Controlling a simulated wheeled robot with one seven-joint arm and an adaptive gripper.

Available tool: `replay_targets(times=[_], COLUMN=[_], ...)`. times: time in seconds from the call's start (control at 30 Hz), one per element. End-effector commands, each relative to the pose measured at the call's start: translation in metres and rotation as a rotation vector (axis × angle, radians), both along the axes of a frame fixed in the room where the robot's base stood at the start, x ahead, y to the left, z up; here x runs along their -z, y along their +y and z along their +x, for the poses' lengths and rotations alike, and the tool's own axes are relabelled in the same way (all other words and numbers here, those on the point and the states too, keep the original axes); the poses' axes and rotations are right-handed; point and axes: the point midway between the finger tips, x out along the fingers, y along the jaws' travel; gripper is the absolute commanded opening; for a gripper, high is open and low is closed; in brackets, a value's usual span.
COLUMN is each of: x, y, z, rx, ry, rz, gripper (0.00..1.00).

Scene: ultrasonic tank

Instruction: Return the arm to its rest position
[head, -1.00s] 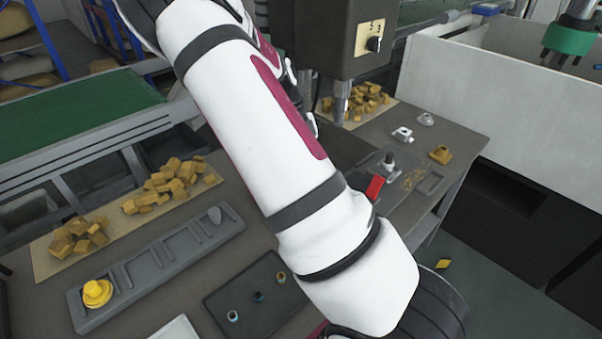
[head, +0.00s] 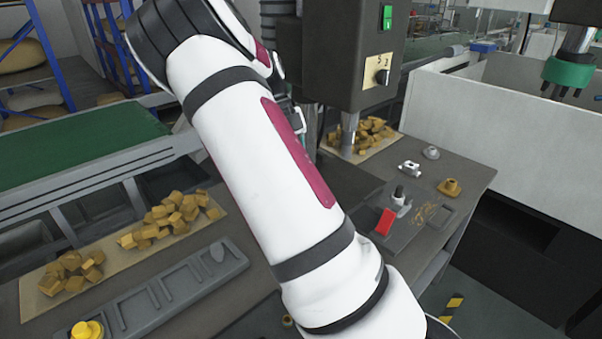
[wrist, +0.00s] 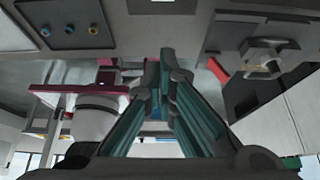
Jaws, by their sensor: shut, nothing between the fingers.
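My arm crosses the middle of the head view, white with dark bands and a magenta panel. Its end runs out of the bottom of that view, so my gripper is hidden there. In the wrist view my gripper (wrist: 166,62) has its teal and grey fingers brought together at the tips. Nothing is held between them. The picture is upside down relative to the bench, whose surface lies at the top. The fingertips look apart from the bench items.
A grey slotted tray (head: 190,283) with a yellow knob (head: 87,330) lies at the left. Brown blocks (head: 175,217) lie behind it. A grey machine (head: 345,50) stands behind my arm. A red part (head: 385,221) and small fittings (head: 409,168) sit at the right. A white wall (head: 480,125) bounds the right side.

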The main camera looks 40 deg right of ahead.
Motion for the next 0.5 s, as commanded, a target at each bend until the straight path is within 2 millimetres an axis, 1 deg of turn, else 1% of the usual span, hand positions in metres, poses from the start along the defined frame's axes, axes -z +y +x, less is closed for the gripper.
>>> replay_targets(times=[0.37,0.5], x=[0.0000,-0.0058], y=[0.0003,0.0060], z=[-0.0002,-0.0043], rx=[-0.002,-0.068], ry=[-0.002,-0.031], rz=[0.002,0.059], gripper=[0.00,0.00])
